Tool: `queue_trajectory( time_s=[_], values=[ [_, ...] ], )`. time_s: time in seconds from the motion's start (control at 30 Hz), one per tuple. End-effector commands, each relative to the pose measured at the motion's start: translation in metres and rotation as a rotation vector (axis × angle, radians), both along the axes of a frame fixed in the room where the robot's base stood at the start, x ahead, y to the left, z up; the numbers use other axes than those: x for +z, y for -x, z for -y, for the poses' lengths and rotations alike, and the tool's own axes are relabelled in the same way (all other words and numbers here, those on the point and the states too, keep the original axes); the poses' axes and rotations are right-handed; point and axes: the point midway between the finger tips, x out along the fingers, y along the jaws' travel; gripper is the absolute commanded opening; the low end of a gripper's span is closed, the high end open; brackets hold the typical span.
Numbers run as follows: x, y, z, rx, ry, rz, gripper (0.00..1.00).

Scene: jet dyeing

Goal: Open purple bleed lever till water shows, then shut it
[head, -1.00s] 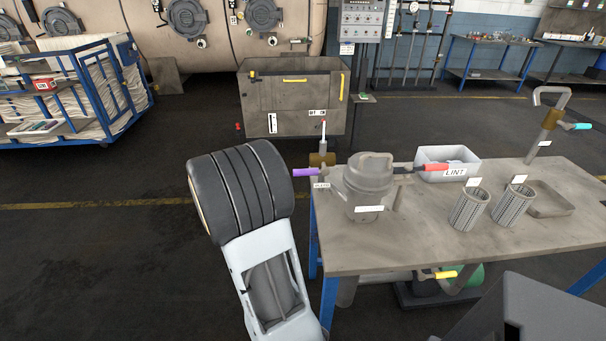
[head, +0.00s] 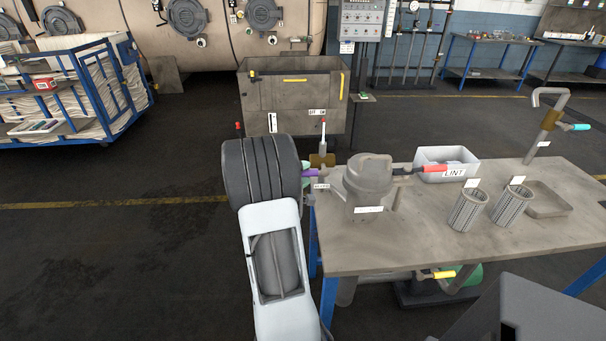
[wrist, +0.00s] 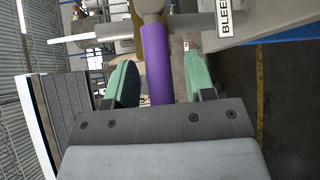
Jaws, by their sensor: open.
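The purple bleed lever (wrist: 157,62) runs between the two fingers of my gripper (wrist: 160,82) in the wrist view. The green finger pads stand apart on either side of it, and a gap shows on each side. In the head view only the end of the purple lever (head: 310,168) shows beside the grey filter housing (head: 368,176); my arm hides the rest and most of the gripper. A white label reading BLEED (wrist: 228,15) is close by in the wrist view. No water is visible.
The workbench (head: 420,245) holds a LINT tray (head: 431,168), two mesh baskets (head: 467,211) and a shallow tray (head: 548,200). A yellow-handled valve (head: 443,274) is below the bench.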

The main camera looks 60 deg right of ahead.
Motion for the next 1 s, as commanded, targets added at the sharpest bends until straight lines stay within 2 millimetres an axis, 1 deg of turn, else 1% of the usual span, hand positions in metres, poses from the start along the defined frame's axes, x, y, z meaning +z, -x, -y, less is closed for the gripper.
queue_trajectory(
  time_s=[0.1,0.6,0.63,1.0],
  values=[
    [-0.0001,0.0000,-0.0002,0.000,0.000,0.000,0.50],
    [0.0001,-0.0001,-0.0005,0.000,0.000,0.000,0.02],
    [0.0001,-0.0001,-0.0005,0.000,0.000,0.000,0.00],
    [0.0010,-0.0016,0.0014,-0.008,-0.009,0.013,0.00]
  ],
)
